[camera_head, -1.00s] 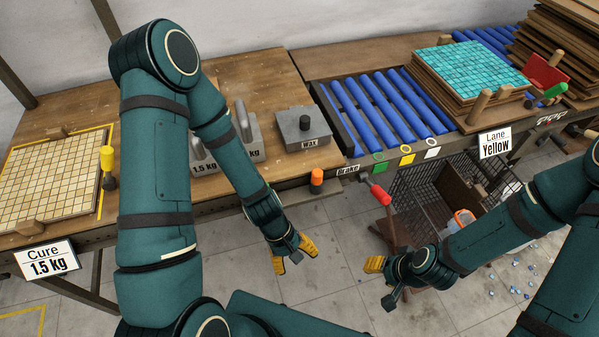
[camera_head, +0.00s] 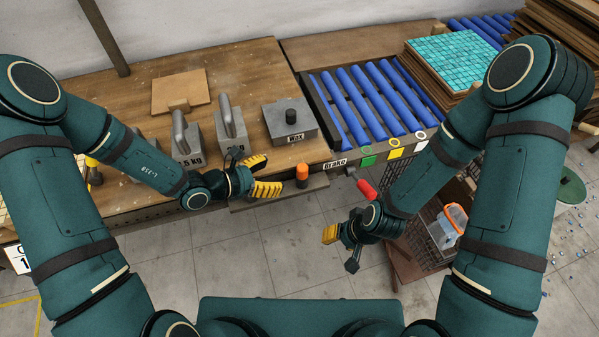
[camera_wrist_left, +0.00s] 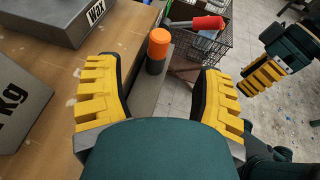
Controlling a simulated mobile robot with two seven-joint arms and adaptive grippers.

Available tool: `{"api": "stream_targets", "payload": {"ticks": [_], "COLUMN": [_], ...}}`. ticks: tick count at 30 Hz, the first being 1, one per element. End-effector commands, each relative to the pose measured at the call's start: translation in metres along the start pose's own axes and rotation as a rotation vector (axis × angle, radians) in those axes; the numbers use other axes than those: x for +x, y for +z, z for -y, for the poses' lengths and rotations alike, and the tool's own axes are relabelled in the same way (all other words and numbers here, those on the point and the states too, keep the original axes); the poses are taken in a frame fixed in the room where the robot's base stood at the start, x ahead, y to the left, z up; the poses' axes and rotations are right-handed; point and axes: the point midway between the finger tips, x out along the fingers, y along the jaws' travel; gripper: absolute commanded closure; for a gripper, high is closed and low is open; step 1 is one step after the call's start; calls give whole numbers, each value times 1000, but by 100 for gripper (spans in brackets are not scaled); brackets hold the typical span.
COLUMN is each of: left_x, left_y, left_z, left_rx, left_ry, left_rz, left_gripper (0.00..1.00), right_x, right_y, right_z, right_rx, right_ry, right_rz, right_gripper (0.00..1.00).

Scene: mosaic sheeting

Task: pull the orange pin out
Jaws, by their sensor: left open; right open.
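The orange pin (camera_head: 302,171) has an orange top and a dark lower part. It stands upright on a grey ledge at the bench's front edge. In the left wrist view the orange pin (camera_wrist_left: 158,43) shows ahead, between the two yellow fingers but beyond their tips. My left gripper (camera_head: 268,174) is open and empty, just left of the pin and apart from it. My right gripper (camera_head: 330,234) is open and empty over the floor, below and right of the pin.
A red-handled brake lever (camera_head: 366,188) sticks out right of the pin. A grey Wax box (camera_head: 290,124) and handled weights (camera_head: 232,128) stand on the bench behind. Blue rollers (camera_head: 362,105) lie to the right. A wire basket (camera_head: 430,235) stands below them.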

Motion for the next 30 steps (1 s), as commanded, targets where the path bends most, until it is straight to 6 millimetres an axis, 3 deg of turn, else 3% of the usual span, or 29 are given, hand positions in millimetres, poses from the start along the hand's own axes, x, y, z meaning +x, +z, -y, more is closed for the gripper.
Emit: {"api": "stream_targets", "payload": {"ticks": [6, 14, 24, 30], "left_x": [38, 55, 100, 105], "left_y": [-2, -1, -1, 0], "left_z": [1, 1, 1, 0], "left_rx": [1, 2, 2, 1], "left_ry": [-3, -2, -3, -1], "left_rz": [-1, -1, -1, -2], "left_gripper": [32, 32, 32, 32], "right_x": [8, 11, 20, 20], "right_y": [-1, -2, -2, -3], "right_z": [-3, -4, -7, -7], "right_rx": [0, -1, -1, -2], "right_ry": [0, 0, 1, 1], "right_rz": [-4, -6, -10, -11], "right_gripper": [53, 53, 53, 53]}}
